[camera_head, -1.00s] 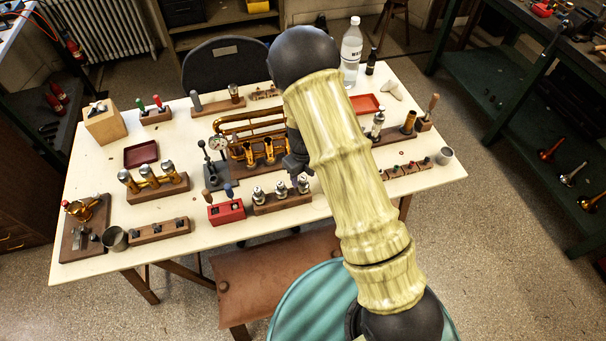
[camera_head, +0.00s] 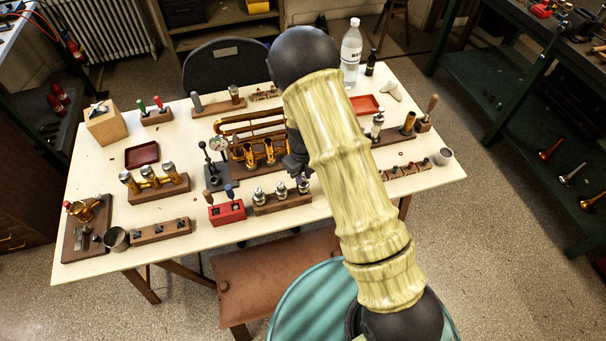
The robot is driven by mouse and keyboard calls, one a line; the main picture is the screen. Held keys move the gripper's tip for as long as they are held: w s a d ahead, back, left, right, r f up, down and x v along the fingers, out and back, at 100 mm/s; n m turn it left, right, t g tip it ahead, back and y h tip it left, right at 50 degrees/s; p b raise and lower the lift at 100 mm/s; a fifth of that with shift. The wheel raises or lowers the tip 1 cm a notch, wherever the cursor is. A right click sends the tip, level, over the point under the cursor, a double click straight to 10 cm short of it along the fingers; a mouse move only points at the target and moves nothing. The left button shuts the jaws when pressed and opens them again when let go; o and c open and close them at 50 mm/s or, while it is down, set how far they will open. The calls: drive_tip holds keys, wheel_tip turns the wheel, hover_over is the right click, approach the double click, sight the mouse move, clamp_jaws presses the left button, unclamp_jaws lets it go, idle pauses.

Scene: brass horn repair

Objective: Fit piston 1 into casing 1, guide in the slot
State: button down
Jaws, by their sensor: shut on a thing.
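My gripper (camera_head: 298,172) is partly hidden behind my forearm, just right of the brass horn (camera_head: 253,130) and over the right end of the wooden piston rack (camera_head: 282,204). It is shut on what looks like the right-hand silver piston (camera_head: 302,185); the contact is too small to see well. Two more silver pistons, a middle one (camera_head: 281,191) and a left one (camera_head: 259,196), stand upright in the rack. The horn's upright brass casings (camera_head: 250,155) open upward behind the rack. Their slots, the piston guide and any numbers are too small to make out.
A dial gauge on a stand (camera_head: 216,145) is close left of the horn. A red block with tools (camera_head: 228,212) stands left of the rack. A wooden block with brass parts (camera_head: 160,188) is farther left. A water bottle (camera_head: 350,52) stands at the back.

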wheel_tip(320, 180, up, 9)
drive_tip(key=p, duration=0.8)
idle(1.4)
drive_tip(key=shift+d, duration=0.1)
